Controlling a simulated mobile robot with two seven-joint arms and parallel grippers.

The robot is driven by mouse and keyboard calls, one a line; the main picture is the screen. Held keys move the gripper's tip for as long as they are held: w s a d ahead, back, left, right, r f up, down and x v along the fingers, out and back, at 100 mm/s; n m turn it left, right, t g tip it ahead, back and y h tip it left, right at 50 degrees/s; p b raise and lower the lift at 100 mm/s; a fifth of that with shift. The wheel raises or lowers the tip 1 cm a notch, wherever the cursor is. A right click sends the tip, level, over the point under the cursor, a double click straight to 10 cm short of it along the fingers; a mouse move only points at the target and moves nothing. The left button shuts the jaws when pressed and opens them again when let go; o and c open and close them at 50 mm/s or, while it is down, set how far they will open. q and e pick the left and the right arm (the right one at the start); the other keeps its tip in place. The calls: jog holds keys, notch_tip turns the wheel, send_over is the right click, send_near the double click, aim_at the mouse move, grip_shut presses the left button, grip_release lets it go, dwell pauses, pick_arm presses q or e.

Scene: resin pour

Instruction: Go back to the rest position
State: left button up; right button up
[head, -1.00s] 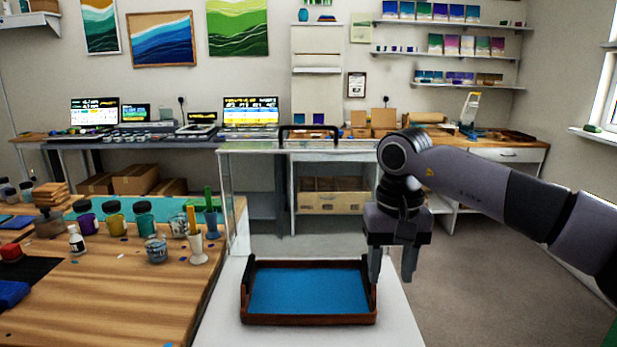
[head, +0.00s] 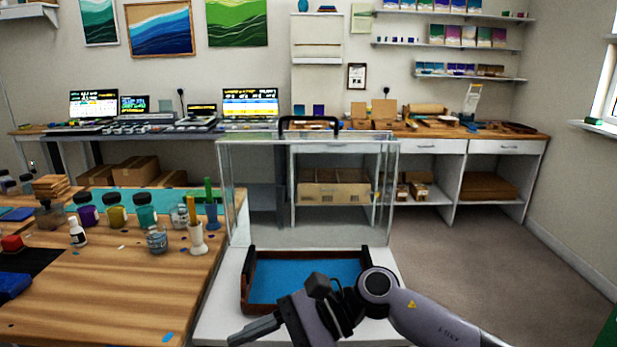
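My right arm comes in from the lower right, and its gripper (head: 248,331) is low in the head view, turned with its fingers toward the lower left. It is in front of a dark wooden tray (head: 247,285) with a blue surface inside and hides the tray's near right part. I cannot tell whether the fingers are apart, and I see nothing held. The tray sits on a white stand (head: 224,308). My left gripper is not in view.
A clear case (head: 232,195) with a black handle (head: 309,121) stands behind the tray. The wooden workbench (head: 120,290) at left carries jars, cups and a small white bottle (head: 77,233). The floor (head: 450,245) at right is clear.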

jog(key=w+d+f+n+t+h, duration=0.1)
jog(key=d+f+n+t, duration=0.35)
jog(key=n+t, duration=0.35)
jog(key=w+d+f+n+t+h, duration=0.1)
jog(key=d+f+n+t+h, duration=0.15)
jog(key=d+n+t, duration=0.6)
jog(key=d+f+n+t, duration=0.1)
jog(key=f+n+t, duration=0.35)
jog(key=n, duration=0.65)
pick_arm(q)
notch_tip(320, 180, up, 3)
jog(key=p, duration=0.3)
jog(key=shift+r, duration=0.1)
pick_arm(e)
jog(key=s+d+f+m+g+h, duration=0.5)
jog(key=s+d+f+m+h, duration=0.3)
jog(key=s+d+f+m, duration=0.4)
jog(key=s+d+m, duration=0.1)
jog(key=s+m, duration=0.1)
jog(key=m, duration=0.1)
jog(key=shift+s+d+f+g, duration=0.25)
jog(key=shift+s+d+g, duration=0.05)
jog(key=shift+d+g, duration=0.1)
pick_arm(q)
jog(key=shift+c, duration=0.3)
